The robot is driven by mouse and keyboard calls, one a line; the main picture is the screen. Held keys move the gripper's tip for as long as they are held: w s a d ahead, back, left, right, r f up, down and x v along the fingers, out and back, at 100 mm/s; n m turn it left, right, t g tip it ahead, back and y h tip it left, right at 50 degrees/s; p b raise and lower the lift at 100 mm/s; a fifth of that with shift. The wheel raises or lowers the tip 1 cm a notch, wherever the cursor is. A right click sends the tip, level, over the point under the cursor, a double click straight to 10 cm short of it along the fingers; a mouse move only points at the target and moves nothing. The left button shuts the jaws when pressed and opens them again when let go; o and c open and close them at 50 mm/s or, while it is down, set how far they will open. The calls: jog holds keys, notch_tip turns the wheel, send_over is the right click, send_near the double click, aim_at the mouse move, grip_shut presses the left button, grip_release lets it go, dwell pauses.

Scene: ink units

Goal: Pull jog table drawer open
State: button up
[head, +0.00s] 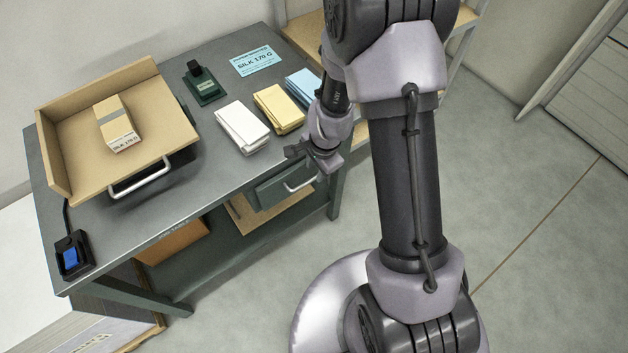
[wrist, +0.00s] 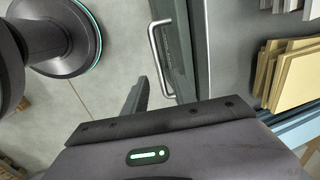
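The jog table (head: 185,205) is dark grey, and its drawer (head: 268,192) sits under the front edge at the right end. The drawer looks shut, with its front close under the tabletop. Its pale bar handle (head: 300,186) is partly in view, and the handle (wrist: 157,62) also shows whole in the wrist view, on the drawer front (wrist: 180,45). My gripper (head: 312,157) hangs above and in front of the drawer, apart from the handle.
A tan jogging tray (head: 170,100) with a small carton (head: 117,130) stands on the tabletop. White (head: 240,125), yellow (head: 278,108) and blue (head: 303,84) paper stacks lie near the drawer end. A lower shelf holds boards (head: 262,212). Floor is clear to the right.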

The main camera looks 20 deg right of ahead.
aim_at(313, 178)
jog(key=f, duration=0.1)
jog(key=f+b, duration=0.1)
jog(key=f, duration=0.1)
jog(key=f+b, duration=0.1)
jog(key=shift+w+a+f, duration=0.15)
jog(key=shift+w+f, duration=0.05)
jog(key=shift+w, duration=0.2)
grip_shut()
dwell(1.0)
